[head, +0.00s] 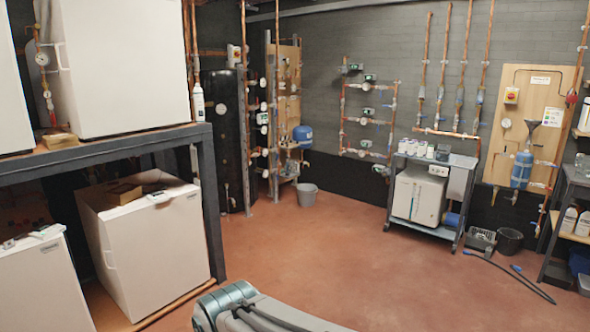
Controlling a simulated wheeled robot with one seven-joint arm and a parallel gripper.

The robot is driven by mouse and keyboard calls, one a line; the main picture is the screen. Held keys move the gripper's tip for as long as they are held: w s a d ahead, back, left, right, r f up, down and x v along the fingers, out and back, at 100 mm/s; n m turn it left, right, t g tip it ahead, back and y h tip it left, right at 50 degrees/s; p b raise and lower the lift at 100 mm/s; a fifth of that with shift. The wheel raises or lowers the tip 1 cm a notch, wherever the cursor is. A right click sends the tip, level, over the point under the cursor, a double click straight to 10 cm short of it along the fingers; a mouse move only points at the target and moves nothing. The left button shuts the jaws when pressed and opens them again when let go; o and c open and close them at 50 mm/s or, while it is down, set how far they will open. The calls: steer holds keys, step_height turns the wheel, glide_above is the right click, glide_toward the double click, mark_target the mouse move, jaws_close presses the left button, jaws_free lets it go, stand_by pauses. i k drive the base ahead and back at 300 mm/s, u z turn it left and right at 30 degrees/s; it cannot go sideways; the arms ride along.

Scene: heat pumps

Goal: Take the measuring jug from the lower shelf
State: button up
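I cannot make out a measuring jug for certain in the head view. A shelf rack (552,238) stands at the right edge, partly cut off. Its lower wooden shelf (568,236) bears pale bottle-like containers (570,219); they are too small to tell apart. A grey trolley (450,235) by the back wall has a lower shelf with a white box-shaped unit (419,196) and a blue cylinder (453,219). Part of my arm shows at the bottom middle. My gripper is not in view.
White units (150,245) stand on and under a dark bench (105,150) at left. A grey bucket (307,195), a black bin (509,241), a crate (481,239) and a dark hose (515,277) are on the floor. The red floor (330,260) in the middle is clear.

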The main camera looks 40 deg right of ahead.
mark_target(293, 163)
steer(key=z, duration=1.2)
